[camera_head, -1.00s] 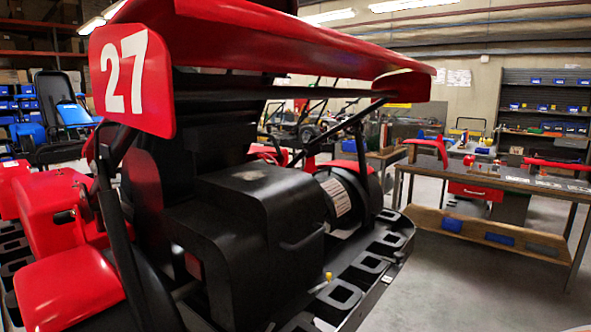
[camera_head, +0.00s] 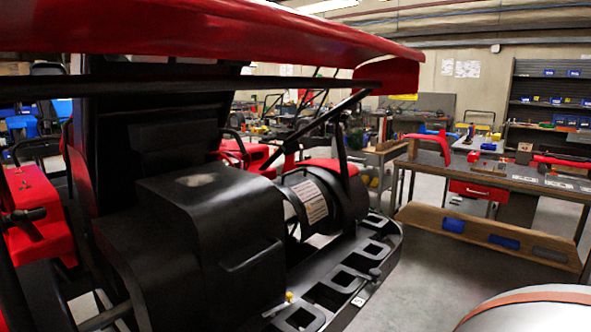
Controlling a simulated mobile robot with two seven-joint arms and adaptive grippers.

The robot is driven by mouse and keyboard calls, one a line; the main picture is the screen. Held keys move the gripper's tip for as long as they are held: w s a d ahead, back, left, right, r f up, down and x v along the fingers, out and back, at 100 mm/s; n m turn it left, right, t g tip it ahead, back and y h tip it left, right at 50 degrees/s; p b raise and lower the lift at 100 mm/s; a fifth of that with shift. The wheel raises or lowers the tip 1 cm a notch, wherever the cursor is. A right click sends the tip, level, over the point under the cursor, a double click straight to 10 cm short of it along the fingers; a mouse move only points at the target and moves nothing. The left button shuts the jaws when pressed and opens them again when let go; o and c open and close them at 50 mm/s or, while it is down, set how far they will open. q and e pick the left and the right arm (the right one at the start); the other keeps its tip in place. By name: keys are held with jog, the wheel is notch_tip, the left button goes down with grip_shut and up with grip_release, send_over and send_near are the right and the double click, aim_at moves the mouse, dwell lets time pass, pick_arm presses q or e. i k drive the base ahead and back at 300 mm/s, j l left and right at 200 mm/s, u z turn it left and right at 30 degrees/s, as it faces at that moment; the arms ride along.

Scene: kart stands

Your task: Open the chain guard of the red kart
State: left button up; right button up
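The red kart fills the left and middle of the head view, seen from behind, under its long red rear wing (camera_head: 230,32). A large black box-shaped cover (camera_head: 205,225) sits at its rear, with a handle-like ridge (camera_head: 252,256) on its side. It looks closed; I cannot tell for certain that it is the chain guard. A small yellow knob (camera_head: 288,296) shows low beside it. A black drum with a white label (camera_head: 310,202) lies to its right. Neither gripper is in view; a pale rounded part with an orange band at the bottom right looks like my arm.
The black slotted rear bumper (camera_head: 350,268) borders the cover on the right. A workbench (camera_head: 500,181) with a red drawer (camera_head: 478,191) and a low wooden shelf (camera_head: 480,233) stands at the right. Grey floor is clear between kart and bench. Shelving (camera_head: 548,110) stands behind.

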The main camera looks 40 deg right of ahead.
aim_at(294, 185)
jog(key=l, duration=0.75)
jog(key=l+u, duration=0.15)
jog(key=l, duration=0.6)
jog(key=k+l, duration=0.1)
jog(key=l, duration=0.65)
jog(key=l+u, duration=0.1)
jog(key=l, duration=0.65)
jog(key=k, duration=0.05)
